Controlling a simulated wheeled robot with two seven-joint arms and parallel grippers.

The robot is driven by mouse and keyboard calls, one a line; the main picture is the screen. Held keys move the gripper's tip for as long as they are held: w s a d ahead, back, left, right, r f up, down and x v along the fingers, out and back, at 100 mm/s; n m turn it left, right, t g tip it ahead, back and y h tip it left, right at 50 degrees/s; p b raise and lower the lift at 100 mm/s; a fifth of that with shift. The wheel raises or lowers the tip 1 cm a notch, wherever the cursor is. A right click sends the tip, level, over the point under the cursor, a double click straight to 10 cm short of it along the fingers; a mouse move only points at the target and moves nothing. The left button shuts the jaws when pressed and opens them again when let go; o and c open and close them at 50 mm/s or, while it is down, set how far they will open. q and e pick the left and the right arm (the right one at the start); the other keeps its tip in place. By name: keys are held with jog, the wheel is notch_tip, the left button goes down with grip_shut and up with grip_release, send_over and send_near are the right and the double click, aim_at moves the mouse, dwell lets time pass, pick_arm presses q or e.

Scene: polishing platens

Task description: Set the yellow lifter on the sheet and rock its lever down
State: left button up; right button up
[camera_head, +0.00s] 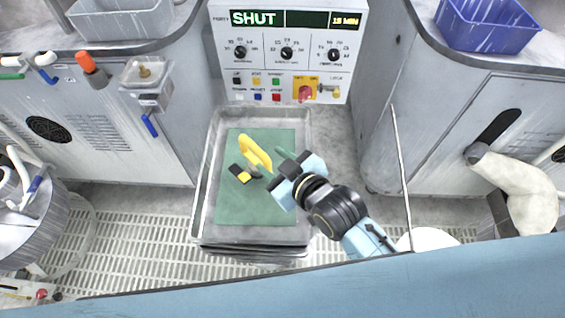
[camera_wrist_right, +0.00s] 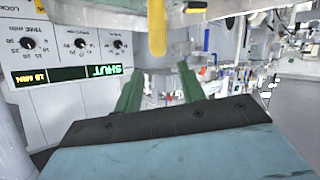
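The yellow lifter (camera_head: 256,153) stands at the middle of the green sheet (camera_head: 240,206) in the head view. Its yellow lever sticks up, and a black and yellow foot (camera_head: 240,174) shows on the sheet beside it. My right gripper (camera_head: 274,166) is just right of the lever, with its green fingers towards it. In the right wrist view the fingers (camera_wrist_right: 158,82) are wide apart with nothing between them. The yellow lever (camera_wrist_right: 157,28) shows beyond the fingertips, at the top of that view. I cannot tell whether a finger touches it. My left gripper is not in view.
The sheet lies in a grey metal tray (camera_head: 204,188). Behind it stands a control panel (camera_head: 285,50) with knobs, buttons and a "SHUT" display. A thin rod (camera_head: 401,160) stands right of my arm. Floor grating lies left.

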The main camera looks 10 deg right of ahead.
jog(key=shift+v, duration=1.7)
jog(key=s+d+f+m+g+h, duration=0.2)
jog(key=s+d+m+g+h, duration=0.15)
jog(key=s+d, duration=0.4)
jog(key=s+d+f+m+g+h, duration=0.3)
jog(key=s+d+g, duration=0.2)
jog(key=s+d, duration=0.3)
notch_tip(320, 180, down, 23)
jog(key=s+d+f+g, duration=0.1)
jog(key=s+d+f, duration=0.1)
jog(key=s+f, duration=0.6)
jog(key=s+d+f+g, duration=0.1)
jog(key=s+d+f, duration=0.1)
jog(key=s+f, duration=0.6)
jog(key=shift+s+f+n, duration=0.2)
jog(key=shift+s+n, duration=0.15)
jog(key=shift+s, duration=0.4)
